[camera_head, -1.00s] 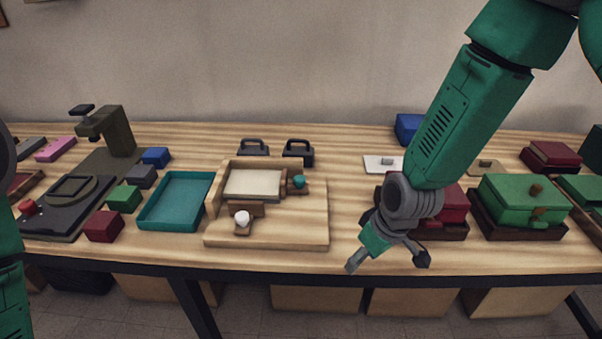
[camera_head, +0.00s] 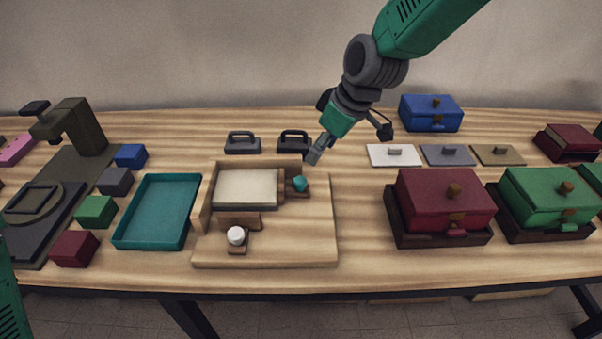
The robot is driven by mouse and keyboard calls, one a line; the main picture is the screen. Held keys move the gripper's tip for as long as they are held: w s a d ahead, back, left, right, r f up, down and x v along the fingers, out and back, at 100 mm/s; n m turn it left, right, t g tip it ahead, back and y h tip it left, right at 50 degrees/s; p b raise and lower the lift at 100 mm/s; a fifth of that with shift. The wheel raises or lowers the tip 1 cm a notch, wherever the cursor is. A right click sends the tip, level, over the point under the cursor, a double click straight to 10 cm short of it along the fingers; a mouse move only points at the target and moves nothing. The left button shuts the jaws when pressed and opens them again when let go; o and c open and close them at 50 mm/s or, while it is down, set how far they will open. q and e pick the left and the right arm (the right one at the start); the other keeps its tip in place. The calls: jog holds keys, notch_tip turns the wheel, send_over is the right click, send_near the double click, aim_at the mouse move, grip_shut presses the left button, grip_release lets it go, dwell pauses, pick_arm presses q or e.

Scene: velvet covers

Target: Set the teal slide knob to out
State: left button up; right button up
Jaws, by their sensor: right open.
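The teal slide knob (camera_head: 300,184) sits on a small brown slide at the upper right of a light wooden fixture (camera_head: 290,245). A white knob (camera_head: 236,235) sits on a second brown slide at the fixture's lower left. A cream panel (camera_head: 246,188) lies between raised wooden walls. My right gripper (camera_head: 345,143) is open and empty, above and to the right of the teal knob and apart from it. One finger points down-left toward the knob. Only green parts of my left arm show at the left edge; its gripper is out of view.
A teal tray (camera_head: 157,238) is left of the fixture, with several small blocks beyond it. Two black handled pieces (camera_head: 242,143) stand behind the fixture. Red (camera_head: 445,200) and green (camera_head: 548,196) boxes are at right. Bare table lies between fixture and red box.

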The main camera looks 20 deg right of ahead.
aim_at(300, 180)
jog(key=x, duration=1)
jog(key=shift+a+f, duration=0.2)
jog(key=shift+a, duration=0.2)
jog(key=shift+w+f, duration=0.25)
jog(key=shift+f, duration=0.45)
jog(key=shift+c, duration=0.4)
jog(key=shift+a, duration=0.1)
grip_shut()
jog(key=shift+s+d, duration=0.2)
jog(key=shift+d, duration=0.5)
jog(key=shift+s+d, duration=0.15)
jog(key=shift+d, duration=0.55)
jog(key=shift+s+d, duration=0.2)
jog(key=shift+d, duration=0.5)
